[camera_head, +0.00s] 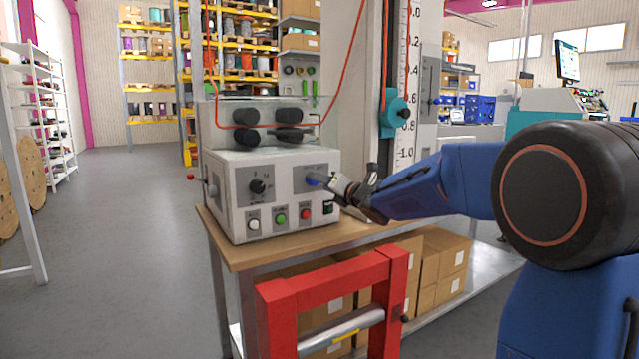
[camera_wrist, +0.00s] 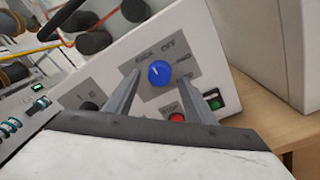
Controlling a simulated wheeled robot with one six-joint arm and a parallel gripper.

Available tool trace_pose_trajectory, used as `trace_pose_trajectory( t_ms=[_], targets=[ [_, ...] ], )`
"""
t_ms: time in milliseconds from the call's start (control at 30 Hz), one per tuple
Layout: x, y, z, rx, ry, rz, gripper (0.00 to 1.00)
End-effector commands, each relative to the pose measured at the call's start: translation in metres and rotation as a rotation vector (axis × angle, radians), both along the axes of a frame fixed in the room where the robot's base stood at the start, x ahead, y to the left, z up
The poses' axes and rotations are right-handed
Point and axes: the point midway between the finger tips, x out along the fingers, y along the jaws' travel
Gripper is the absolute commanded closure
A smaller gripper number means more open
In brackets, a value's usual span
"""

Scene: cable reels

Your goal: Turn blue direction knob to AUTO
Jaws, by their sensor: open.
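The blue direction knob (camera_wrist: 159,73) sits on a grey label plate on the sloped front of a white control box (camera_head: 240,220). In the wrist view the label words around it include OFF; the others are too small to read surely. My gripper (camera_wrist: 168,85) is open, with one finger on each side of the knob. A gap shows between knob and fingers in the wrist view. I cannot tell how deep the fingertips reach.
A black knob (camera_head: 257,186) is left of the blue one. White (camera_head: 253,224), green (camera_head: 280,219) and red (camera_head: 305,214) buttons line the lower panel, with a green rocker switch (camera_head: 328,208) at right. A red frame (camera_head: 275,310) stands before the wooden table (camera_head: 245,255).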

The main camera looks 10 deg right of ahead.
Motion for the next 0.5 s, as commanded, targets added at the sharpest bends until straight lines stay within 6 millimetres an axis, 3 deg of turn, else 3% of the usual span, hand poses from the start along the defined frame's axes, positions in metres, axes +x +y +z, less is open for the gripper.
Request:
trace_pose_trajectory(
  t_ms=[200,500],
  targets=[
    [0.016,0.006,0.0,-0.001,-0.001,0.001,0.5],
    [0.018,0.007,0.0,-0.001,-0.001,0.001,0.5]
  ],
)
